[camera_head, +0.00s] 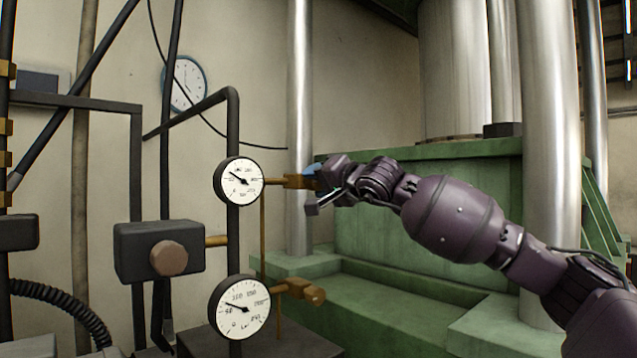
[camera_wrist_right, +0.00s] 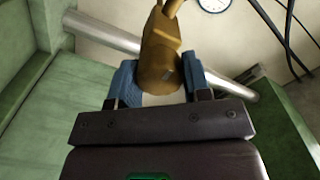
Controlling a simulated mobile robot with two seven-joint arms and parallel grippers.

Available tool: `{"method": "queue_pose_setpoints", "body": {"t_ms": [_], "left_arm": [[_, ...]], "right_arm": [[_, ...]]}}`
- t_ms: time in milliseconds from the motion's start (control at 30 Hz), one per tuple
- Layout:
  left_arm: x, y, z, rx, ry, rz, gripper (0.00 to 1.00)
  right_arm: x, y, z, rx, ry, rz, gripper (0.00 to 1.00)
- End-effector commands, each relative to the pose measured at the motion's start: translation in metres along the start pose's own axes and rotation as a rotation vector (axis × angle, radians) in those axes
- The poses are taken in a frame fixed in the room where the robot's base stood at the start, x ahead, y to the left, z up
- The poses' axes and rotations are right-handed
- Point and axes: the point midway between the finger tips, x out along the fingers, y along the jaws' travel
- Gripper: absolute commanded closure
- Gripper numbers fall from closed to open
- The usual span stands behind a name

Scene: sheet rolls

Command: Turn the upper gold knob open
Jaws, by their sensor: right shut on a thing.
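The upper gold knob (camera_head: 298,182) sits on a gold stem to the right of the upper white gauge (camera_head: 238,181). My right gripper (camera_head: 315,186) reaches it from the right and covers its end. In the right wrist view the gold knob (camera_wrist_right: 160,66) is between the two blue fingers of my right gripper (camera_wrist_right: 160,84), which is shut on it. A lower gold knob (camera_head: 305,292) stands free beside the lower gauge (camera_head: 240,307). I cannot tell how far the upper knob is turned. My left gripper is not in view.
A dark box with a round brown button (camera_head: 169,258) is left of the gauges. Dark pipes (camera_head: 232,130) run at the left. A green machine base (camera_head: 420,210) with steel columns stands behind my right arm. A wall clock (camera_head: 185,84) hangs at the back.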

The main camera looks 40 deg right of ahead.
Motion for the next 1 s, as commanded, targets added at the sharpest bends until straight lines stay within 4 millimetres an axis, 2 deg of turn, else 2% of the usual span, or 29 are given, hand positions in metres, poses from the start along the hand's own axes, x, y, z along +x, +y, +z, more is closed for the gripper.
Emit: {"method": "queue_pose_setpoints", "body": {"t_ms": [100, 133, 300, 667, 1000], "left_arm": [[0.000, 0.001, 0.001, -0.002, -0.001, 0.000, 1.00], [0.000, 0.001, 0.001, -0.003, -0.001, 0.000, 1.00], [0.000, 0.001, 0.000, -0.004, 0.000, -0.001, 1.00], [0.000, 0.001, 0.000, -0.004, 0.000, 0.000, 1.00], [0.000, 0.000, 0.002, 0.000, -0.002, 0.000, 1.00]], "right_arm": [[0.001, 0.002, 0.002, -0.001, -0.004, 0.003, 0.79], [0.001, 0.002, 0.002, -0.001, -0.004, 0.003, 0.53], [0.001, 0.001, 0.001, 0.000, -0.002, 0.002, 0.30], [-0.004, 0.001, 0.000, -0.001, 0.000, 0.002, 0.30], [-0.038, 0.003, -0.001, -0.002, 0.001, 0.005, 0.30]]}}
